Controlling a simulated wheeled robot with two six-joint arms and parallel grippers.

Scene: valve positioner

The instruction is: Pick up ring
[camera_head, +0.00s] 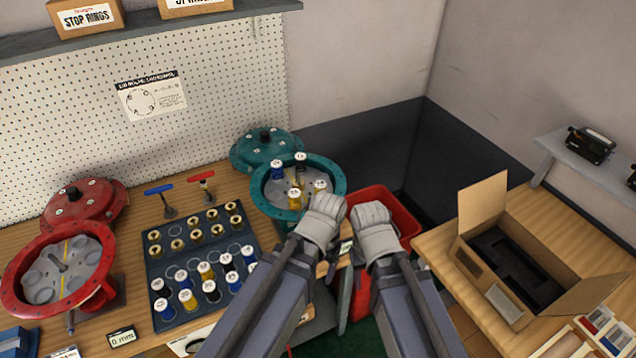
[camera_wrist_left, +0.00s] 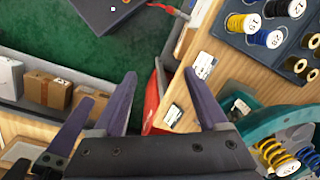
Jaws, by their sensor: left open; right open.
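Several brass-coloured rings (camera_head: 197,237) stand in two rows at the back of a dark tray (camera_head: 245,237) on the bench. Some also show at the right edge of the left wrist view (camera_wrist_left: 313,41). I cannot tell which ring is meant. My left gripper (camera_head: 322,220) is right of the tray, by the front right of the teal housing; its fingers are hidden in the head view. In the left wrist view its fingers (camera_wrist_left: 160,75) are spread with nothing between them. My right gripper (camera_head: 375,228) is beside it, over the red bin, with fingers mostly hidden.
The open teal housing (camera_head: 335,181) holds several capped springs. A red housing (camera_head: 12,285) stands at the left. A red bin (camera_head: 400,205) sits between the bench and a right-hand table with an open cardboard box (camera_head: 482,200). More capped springs (camera_head: 187,298) fill the tray's front.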

